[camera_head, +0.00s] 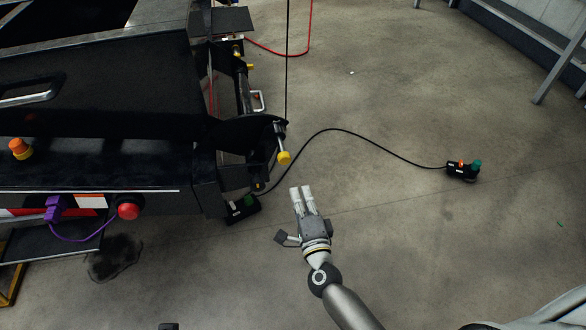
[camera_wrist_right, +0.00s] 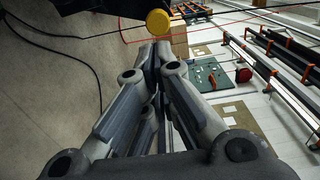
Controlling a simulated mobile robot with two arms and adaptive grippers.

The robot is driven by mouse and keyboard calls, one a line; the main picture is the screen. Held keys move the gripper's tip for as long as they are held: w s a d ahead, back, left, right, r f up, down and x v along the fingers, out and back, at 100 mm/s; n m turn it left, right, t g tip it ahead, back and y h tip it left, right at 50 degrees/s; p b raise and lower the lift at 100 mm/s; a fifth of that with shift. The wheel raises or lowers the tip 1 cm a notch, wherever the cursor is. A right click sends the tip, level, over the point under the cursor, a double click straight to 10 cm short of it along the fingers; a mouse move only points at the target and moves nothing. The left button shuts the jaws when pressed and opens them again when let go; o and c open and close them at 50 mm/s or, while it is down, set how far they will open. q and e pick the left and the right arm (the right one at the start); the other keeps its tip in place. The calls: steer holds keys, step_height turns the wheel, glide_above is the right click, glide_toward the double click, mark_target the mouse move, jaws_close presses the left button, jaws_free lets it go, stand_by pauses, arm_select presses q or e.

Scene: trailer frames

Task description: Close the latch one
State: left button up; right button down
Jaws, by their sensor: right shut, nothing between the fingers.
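A latch handle with a yellow knob (camera_head: 284,158) sticks out from the front end of the black trailer frame (camera_head: 205,180). The knob points down and toward me in the head view. My right gripper (camera_head: 302,191) is shut and empty, with its fingertips a little below and right of the knob, apart from it. In the right wrist view the yellow knob (camera_wrist_right: 158,22) shows just beyond the closed fingertips (camera_wrist_right: 156,46). My left gripper is not in view.
A black cable runs across the floor from a black connector box (camera_head: 243,208) to another with orange and green knobs (camera_head: 462,170). A red button (camera_head: 128,211) and a purple plug (camera_head: 55,208) are on the trailer side. The concrete floor right of the trailer is mostly clear.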

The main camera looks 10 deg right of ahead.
mark_target(289, 155)
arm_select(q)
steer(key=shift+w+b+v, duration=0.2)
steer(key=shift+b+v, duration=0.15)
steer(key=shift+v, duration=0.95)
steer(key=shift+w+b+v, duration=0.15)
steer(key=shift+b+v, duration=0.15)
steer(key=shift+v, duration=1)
arm_select(e)
steer(key=w, duration=1)
steer(key=shift+d, duration=0.15)
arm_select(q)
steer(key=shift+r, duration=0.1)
arm_select(e)
steer(key=w+b, duration=0.1)
steer(key=w, duration=0.3)
steer(key=shift+w+d+f, duration=0.1)
steer(key=shift+w, duration=0.25)
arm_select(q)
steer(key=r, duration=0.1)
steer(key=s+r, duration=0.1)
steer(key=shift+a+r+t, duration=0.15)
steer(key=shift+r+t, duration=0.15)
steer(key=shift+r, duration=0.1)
arm_select(e)
steer(key=shift+s, duration=0.1)
